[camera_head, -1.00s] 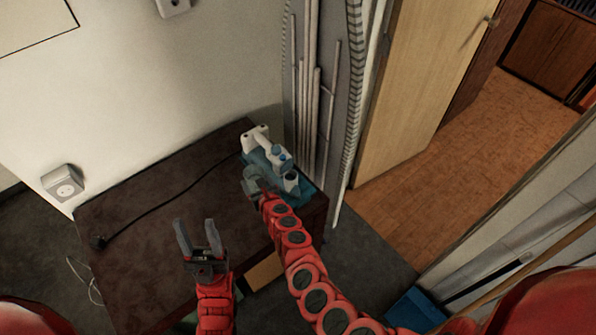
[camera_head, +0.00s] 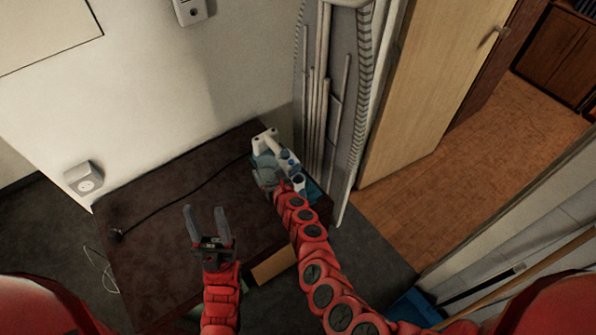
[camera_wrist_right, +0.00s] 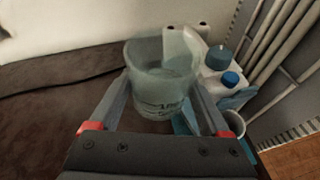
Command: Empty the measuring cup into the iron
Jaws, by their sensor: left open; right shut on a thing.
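The measuring cup (camera_wrist_right: 165,60) is clear, with printed marks and what looks like pale liquid low inside. My right gripper (camera_wrist_right: 160,98) is shut on it, one finger on each side; in the head view the cup (camera_head: 265,165) is above the table's far right corner. The white and blue iron (camera_wrist_right: 222,78) is just right of and behind the cup; in the head view its white end (camera_head: 264,137) and blue parts show past the cup, which hides some of it. My left gripper (camera_head: 208,228) is open and empty over the table's front part.
The dark brown table (camera_head: 170,200) is mostly bare, with a black cord (camera_head: 170,203) and plug across its left half. A wall bounds the back. An open door (camera_head: 420,90) and wooden floor are on the right.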

